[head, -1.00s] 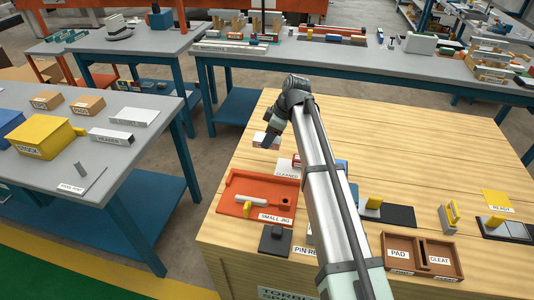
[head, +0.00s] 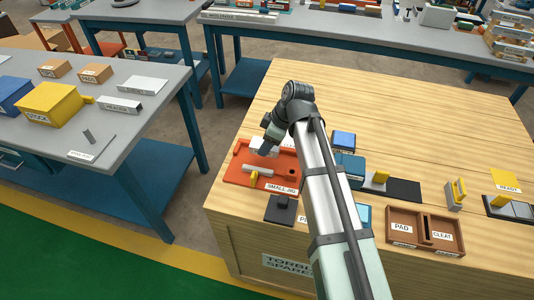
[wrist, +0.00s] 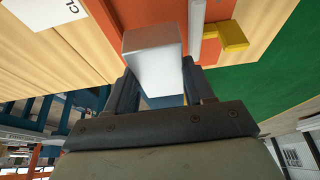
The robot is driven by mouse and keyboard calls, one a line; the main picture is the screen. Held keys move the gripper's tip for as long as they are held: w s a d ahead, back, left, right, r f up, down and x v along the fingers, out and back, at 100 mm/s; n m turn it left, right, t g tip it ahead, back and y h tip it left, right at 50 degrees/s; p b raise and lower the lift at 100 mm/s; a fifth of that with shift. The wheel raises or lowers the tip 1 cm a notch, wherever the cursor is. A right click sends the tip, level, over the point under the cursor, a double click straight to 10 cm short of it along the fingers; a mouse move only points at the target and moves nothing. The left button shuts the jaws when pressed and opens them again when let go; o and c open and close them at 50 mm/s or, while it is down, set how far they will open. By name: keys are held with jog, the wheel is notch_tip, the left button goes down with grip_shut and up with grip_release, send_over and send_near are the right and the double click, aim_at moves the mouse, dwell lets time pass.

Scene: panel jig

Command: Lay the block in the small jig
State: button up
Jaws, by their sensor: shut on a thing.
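The small jig (head: 236,174) is an orange tray at the left front of the wooden bench. A pale bar and a yellow piece (head: 253,179) lie at its front side; they also show in the wrist view (wrist: 231,36). My gripper (head: 266,150) is over the rear part of the jig, pointing down. It is shut on a pale grey block (wrist: 155,62), which sticks out past the fingers in the wrist view. In the head view the block (head: 256,143) is partly hidden by the gripper. I cannot tell whether it touches the jig.
A dark block-shaped fixture (head: 281,208) stands in front of the jig. A blue box (head: 350,166) and a yellow-handled piece (head: 380,178) are right of my arm. A brown PAD and CLEAT tray (head: 424,232) is front right. The bench's rear is clear.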

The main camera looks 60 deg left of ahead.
aim_at(267, 162)
jog(key=shift+f, duration=2.55)
jog(key=shift+f, duration=0.1)
jog(key=o, duration=1)
jog(key=shift+o, duration=0.3)
jog(key=v, duration=1.2)
